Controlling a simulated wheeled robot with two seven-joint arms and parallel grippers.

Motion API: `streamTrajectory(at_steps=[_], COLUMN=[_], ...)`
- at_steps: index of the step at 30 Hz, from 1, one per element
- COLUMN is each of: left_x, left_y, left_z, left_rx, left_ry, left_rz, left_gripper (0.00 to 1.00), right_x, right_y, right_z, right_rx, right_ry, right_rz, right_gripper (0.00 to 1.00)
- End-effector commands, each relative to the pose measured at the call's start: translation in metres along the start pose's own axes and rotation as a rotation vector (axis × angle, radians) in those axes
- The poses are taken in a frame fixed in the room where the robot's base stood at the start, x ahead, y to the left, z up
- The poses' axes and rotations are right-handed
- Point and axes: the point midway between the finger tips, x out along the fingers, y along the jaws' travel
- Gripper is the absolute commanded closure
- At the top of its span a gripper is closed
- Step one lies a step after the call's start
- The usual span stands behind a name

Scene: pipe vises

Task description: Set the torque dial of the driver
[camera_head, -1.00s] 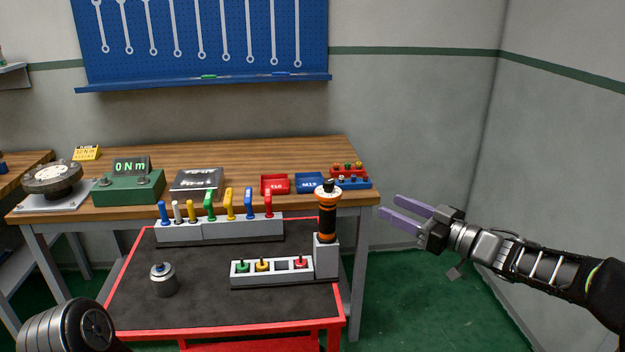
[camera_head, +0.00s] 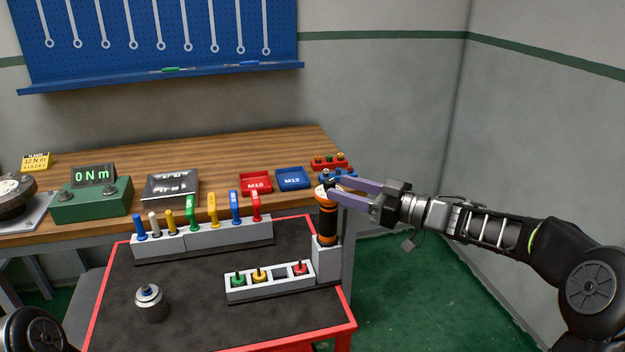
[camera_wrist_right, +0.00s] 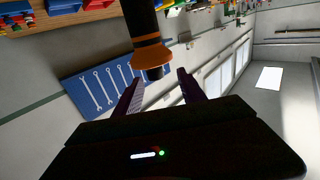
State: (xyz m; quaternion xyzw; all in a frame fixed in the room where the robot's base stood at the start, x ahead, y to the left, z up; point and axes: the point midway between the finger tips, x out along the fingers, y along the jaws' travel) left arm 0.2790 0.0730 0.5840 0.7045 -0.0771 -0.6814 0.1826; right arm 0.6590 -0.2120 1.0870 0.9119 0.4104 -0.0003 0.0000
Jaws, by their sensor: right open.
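The driver (camera_head: 328,221), black with orange bands, stands upright in a grey holder (camera_head: 326,262) at the right end of the black-topped cart. Its orange top ring and knob show at its upper end. My right gripper (camera_head: 335,188) is open, with its purple fingers reaching in from the right at the height of the driver's top. In the right wrist view the driver (camera_wrist_right: 148,40) shows between and beyond the open fingers (camera_wrist_right: 158,88); I cannot tell whether either finger touches it. My left gripper is out of view; only part of my left arm shows at the lower left.
A rack of coloured bits (camera_head: 268,281) stands left of the driver. A row of coloured-handled tools (camera_head: 205,240) stands behind it. A metal cylinder (camera_head: 150,304) is on the cart. The bench holds a green 0 Nm meter (camera_head: 92,200), a red tray (camera_head: 256,184) and a blue tray (camera_head: 292,179).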

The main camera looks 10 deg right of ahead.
Motion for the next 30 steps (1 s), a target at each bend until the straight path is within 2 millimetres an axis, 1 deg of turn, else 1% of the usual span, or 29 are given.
streamTrajectory(at_steps=[5, 8, 12, 18, 21, 28, 29, 30], left_x=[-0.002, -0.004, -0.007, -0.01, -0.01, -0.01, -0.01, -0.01], left_y=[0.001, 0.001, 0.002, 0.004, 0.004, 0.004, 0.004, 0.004], left_z=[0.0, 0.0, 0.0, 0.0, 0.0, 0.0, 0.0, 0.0], left_rx=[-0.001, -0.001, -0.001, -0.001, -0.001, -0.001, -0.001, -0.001], left_ry=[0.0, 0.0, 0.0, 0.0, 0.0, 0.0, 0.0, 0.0], left_rz=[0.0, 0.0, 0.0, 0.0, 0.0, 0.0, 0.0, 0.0], left_gripper=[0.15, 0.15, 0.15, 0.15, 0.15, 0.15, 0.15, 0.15], right_x=[0.012, 0.026, 0.049, 0.073, 0.077, 0.078, 0.078, 0.078], right_y=[0.0, -0.001, -0.001, -0.001, 0.0, 0.0, 0.0, 0.0], right_z=[-0.001, -0.001, -0.001, -0.001, 0.0, 0.0, 0.0, 0.0], right_rx=[0.0, 0.001, 0.001, 0.0, 0.0, -0.001, -0.001, -0.001], right_ry=[0.001, 0.001, 0.002, 0.002, 0.001, 0.0, 0.0, 0.0], right_rz=[-0.002, -0.003, -0.004, -0.002, -0.001, 0.0, 0.0, 0.0], right_gripper=[0.52, 0.52, 0.52, 0.52, 0.52, 0.52, 0.53, 0.56])
